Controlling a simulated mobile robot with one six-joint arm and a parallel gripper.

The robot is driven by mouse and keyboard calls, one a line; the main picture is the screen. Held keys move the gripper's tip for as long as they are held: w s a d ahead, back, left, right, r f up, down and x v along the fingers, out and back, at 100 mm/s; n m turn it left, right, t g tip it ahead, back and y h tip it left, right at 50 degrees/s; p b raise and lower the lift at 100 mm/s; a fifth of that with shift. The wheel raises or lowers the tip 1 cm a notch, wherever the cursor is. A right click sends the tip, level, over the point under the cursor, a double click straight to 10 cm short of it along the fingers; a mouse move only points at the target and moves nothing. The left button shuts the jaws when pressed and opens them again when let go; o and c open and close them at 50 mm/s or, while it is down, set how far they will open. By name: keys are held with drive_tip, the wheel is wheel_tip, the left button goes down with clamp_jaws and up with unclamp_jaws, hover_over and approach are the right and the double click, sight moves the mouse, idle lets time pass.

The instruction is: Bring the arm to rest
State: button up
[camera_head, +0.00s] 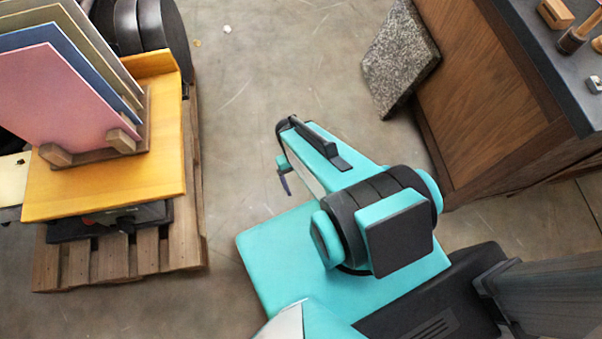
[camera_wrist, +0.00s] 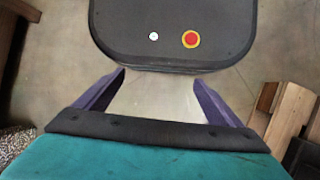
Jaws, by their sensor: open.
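My arm (camera_head: 385,215) is folded above my teal base in the head view, with its elbow toward the right. My gripper (camera_head: 284,180) shows only in part at the arm's left side, pointing down near the base's far edge. In the wrist view the two purple fingers of my gripper (camera_wrist: 157,88) stand wide apart with nothing between them but bare floor. No object is held.
At left, a wooden pallet (camera_head: 150,252) carries a yellow board (camera_head: 165,180) and a rack of coloured panels (camera_head: 60,95). At right stand a wooden cabinet (camera_head: 490,100) with a dark top and a leaning speckled slab (camera_head: 400,60). Floor between is clear.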

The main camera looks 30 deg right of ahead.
drive_tip(key=s+a, duration=0.2)
drive_tip(key=s, duration=0.1)
drive_tip(key=shift+a+f+n+g, duration=0.2)
drive_tip(key=shift+f+n+g, duration=0.1)
drive_tip(key=shift+f+n, duration=0.1)
drive_tip(key=shift+c, duration=0.5)
